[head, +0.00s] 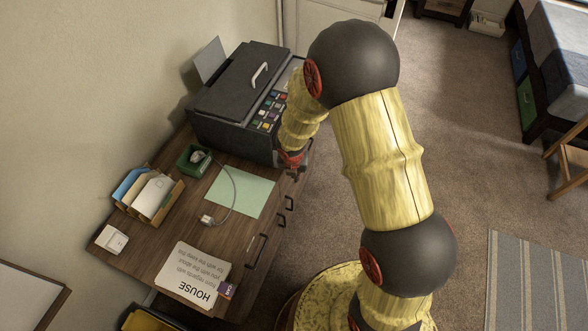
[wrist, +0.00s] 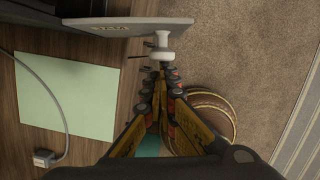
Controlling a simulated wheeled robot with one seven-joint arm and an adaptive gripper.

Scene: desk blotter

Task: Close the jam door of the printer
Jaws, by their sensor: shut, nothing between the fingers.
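The dark grey printer (head: 232,108) stands on the far end of the desk. In the wrist view, the jam door (wrist: 100,25) is a light grey panel with a small label, standing out from the dark printer body past the desk edge. A white knob (wrist: 162,42) sticks out from its face. My gripper (wrist: 162,72) is shut and empty, its tips close by the knob; I cannot tell whether they touch. In the head view, my gripper (head: 295,169) is beside the printer's near right corner, and my arm hides most of the door.
A green box (head: 194,158), a letter holder (head: 150,195) and papers (head: 195,272) are also there. Drawer handles (head: 282,220) line the desk front.

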